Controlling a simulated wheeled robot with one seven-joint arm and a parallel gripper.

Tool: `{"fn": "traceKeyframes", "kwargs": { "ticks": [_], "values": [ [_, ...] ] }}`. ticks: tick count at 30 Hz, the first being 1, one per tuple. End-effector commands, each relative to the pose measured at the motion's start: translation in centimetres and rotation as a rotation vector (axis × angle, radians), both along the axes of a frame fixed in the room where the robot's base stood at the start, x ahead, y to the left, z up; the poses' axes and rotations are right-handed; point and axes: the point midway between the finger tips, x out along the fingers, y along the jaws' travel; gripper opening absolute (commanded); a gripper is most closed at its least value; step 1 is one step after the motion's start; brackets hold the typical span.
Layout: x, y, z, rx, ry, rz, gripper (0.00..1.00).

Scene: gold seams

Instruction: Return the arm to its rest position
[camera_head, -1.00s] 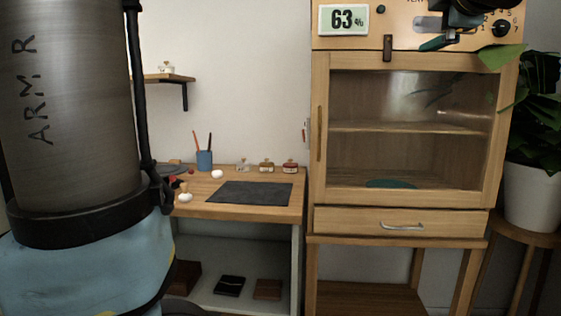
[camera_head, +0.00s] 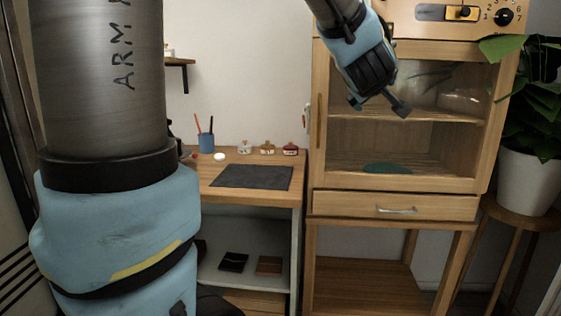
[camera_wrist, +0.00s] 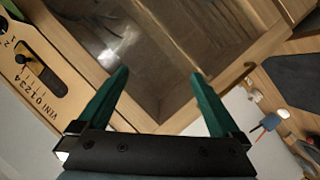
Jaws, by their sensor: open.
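My gripper (camera_head: 378,103) hangs in the upper middle of the head view, in front of the glass door of the wooden cabinet (camera_head: 318,180). In the wrist view my gripper (camera_wrist: 155,95) shows two green fingers spread apart with nothing between them. The cabinet (camera_wrist: 90,62) lies beyond the fingers. My large grey and blue arm links fill the left of the head view and hide part of the desk.
The cabinet's door and drawer (camera_head: 345,206) look shut. A desk (camera_head: 250,200) holds a dark mat (camera_head: 252,177), a blue cup (camera_head: 206,142) and several small jars. A potted plant (camera_head: 528,170) stands on a stool at right. A wall shelf (camera_head: 180,61) is at left.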

Motion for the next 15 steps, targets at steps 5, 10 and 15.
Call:
{"fn": "traceKeyframes", "kwargs": {
  "ticks": [5, 10, 15],
  "values": [
    [-0.1, 8.7, -9.8, 0.342, 0.25, -0.101, 1.0],
    [-4.6, 17.3, -17.3, 0.576, 0.526, -0.196, 1.0],
    [-10.4, 24.1, -21.5, 0.72, 0.769, -0.276, 1.0]
  ]
}}
